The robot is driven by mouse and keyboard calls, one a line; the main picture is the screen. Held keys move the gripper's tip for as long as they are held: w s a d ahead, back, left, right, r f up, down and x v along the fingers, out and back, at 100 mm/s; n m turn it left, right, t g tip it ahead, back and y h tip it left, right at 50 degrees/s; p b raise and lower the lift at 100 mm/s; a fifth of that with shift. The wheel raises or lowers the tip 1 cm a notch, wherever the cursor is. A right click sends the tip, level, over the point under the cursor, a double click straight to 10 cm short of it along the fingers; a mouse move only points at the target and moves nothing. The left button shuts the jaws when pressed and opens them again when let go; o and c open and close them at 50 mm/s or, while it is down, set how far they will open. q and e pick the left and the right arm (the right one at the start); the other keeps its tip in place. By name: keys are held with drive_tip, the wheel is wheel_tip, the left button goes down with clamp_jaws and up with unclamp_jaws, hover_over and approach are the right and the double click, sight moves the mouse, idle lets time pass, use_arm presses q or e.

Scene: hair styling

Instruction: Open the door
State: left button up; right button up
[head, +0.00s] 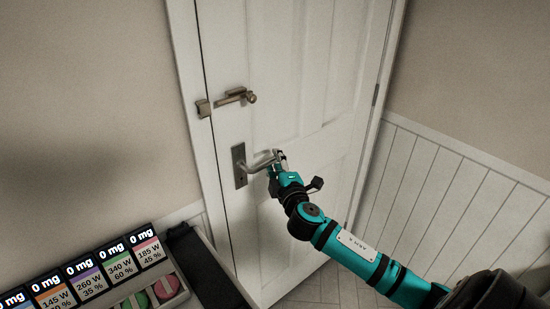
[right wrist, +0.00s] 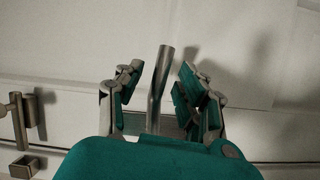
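The white panelled door (head: 265,70) stands in its frame and looks closed. Its metal lever handle (head: 260,163) sits on a dark plate (head: 239,165) near the door's left edge. My right gripper (head: 280,160) is at the free end of the lever. In the right wrist view the lever (right wrist: 160,82) stands between the two spread fingers, with gaps visible on both sides. A brass bolt (head: 235,97) is on the door above the handle, apart from its keeper (head: 203,108) on the frame. My left gripper is not in view.
A rack of labelled boxes (head: 100,273) with colored round items stands at the lower left, beside a dark surface (head: 205,270). White wall panelling (head: 440,190) is at the right. Bare floor (head: 325,290) shows below the door.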

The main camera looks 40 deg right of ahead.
drive_tip(key=shift+w+d, duration=0.2)
drive_tip(key=shift+w, duration=0.35)
clamp_jaws()
